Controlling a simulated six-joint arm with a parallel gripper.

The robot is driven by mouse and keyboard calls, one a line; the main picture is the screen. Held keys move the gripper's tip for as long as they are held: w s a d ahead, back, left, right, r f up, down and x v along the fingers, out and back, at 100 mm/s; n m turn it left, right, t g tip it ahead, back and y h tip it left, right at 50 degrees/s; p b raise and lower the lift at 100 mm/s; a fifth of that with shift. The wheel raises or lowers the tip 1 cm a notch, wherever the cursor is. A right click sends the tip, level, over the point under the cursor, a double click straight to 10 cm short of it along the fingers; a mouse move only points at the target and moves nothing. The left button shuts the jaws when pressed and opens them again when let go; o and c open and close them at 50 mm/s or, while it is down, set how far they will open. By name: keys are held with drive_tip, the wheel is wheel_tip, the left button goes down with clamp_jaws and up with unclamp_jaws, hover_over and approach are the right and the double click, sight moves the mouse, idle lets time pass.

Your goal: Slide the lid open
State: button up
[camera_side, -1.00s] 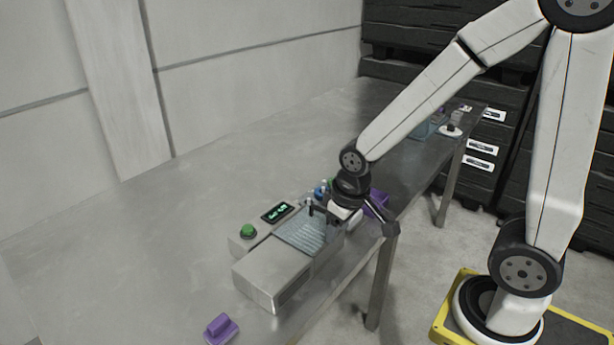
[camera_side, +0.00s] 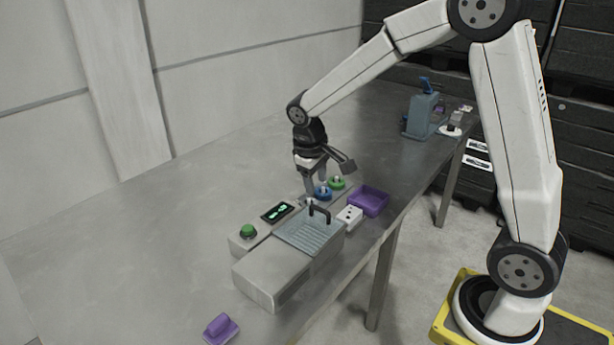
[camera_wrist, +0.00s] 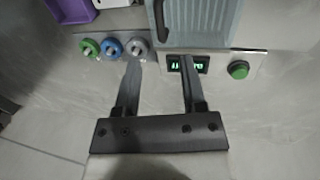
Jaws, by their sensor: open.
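The tunnel washer (camera_side: 262,276) is a grey box on the metal table. Its ribbed, pale blue translucent lid (camera_side: 302,237) lies on top, with a dark arched handle (camera_side: 319,211) at its far end. The lid (camera_wrist: 208,22) and the dark handle (camera_wrist: 161,20) also show at the top of the wrist view. My gripper (camera_side: 316,188) is open and empty. It is above and behind the handle, near the coloured knobs, and apart from the lid. In the wrist view its two fingers (camera_wrist: 158,68) point toward the panel side of the washer.
A green button (camera_side: 248,231) and a lit display (camera_side: 278,211) sit beside the lid. Blue (camera_side: 323,193) and green (camera_side: 337,183) knobs, a white block (camera_side: 350,215) and a purple tray (camera_side: 369,200) stand beyond it. A purple block (camera_side: 220,329) lies in front. The table's left side is clear.

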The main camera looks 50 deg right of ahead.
sight(319, 209)
drive_tip(key=shift+d+f, duration=0.25)
drive_tip(key=shift+f, duration=1)
drive_tip(key=shift+d+f, duration=0.25)
drive_tip(key=shift+f, duration=1)
drive_tip(key=shift+d+f, duration=0.25)
drive_tip(key=shift+f, duration=1)
clamp_jaws()
